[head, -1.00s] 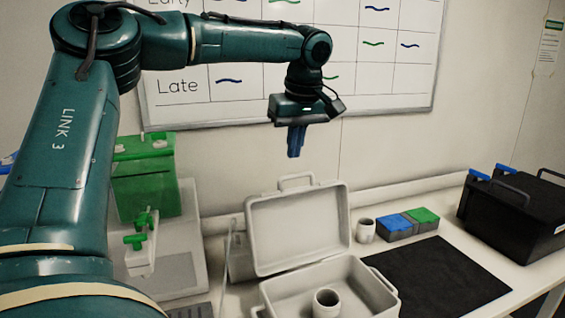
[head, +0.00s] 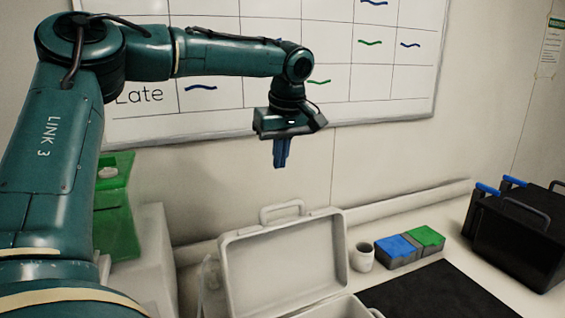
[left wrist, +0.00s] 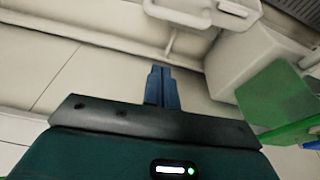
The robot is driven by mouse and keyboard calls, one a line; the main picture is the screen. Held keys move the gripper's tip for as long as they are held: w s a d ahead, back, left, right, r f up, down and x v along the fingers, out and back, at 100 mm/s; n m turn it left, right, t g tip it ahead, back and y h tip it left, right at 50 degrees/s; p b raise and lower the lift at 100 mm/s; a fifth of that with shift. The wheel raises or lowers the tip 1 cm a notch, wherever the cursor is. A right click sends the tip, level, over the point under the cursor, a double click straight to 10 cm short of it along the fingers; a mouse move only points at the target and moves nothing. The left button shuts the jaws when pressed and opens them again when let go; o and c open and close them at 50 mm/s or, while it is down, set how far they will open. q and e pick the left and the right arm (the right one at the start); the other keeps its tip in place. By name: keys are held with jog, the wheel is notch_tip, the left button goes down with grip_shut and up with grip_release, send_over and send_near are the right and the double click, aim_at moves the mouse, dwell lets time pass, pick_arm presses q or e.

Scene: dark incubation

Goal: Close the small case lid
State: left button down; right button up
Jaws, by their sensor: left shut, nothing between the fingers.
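The small white case stands open on the bench, its lid (head: 285,262) tilted up and back with a handle (head: 283,211) on its top edge. Only a corner of the case's base (head: 345,308) shows at the bottom of the head view. My left gripper (head: 281,164) is shut and empty, its blue fingers pointing down above the lid handle and apart from it. In the left wrist view the shut fingers (left wrist: 161,88) point toward a pale handle (left wrist: 178,16), with a gap between. My right gripper is not in view.
A white cup (head: 362,257) and blue and green boxes (head: 410,247) stand right of the lid. A black mat (head: 440,293) lies in front and a black case (head: 515,235) stands at far right. Green equipment (head: 118,215) is at left, beneath a wall whiteboard (head: 390,80).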

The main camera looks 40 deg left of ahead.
pick_arm(q)
notch_tip(320, 180, down, 8)
jog(key=d+p, duration=0.1)
jog(key=shift+s+d+r, duration=0.25)
jog(key=shift+s+d, duration=0.1)
dwell(0.5)
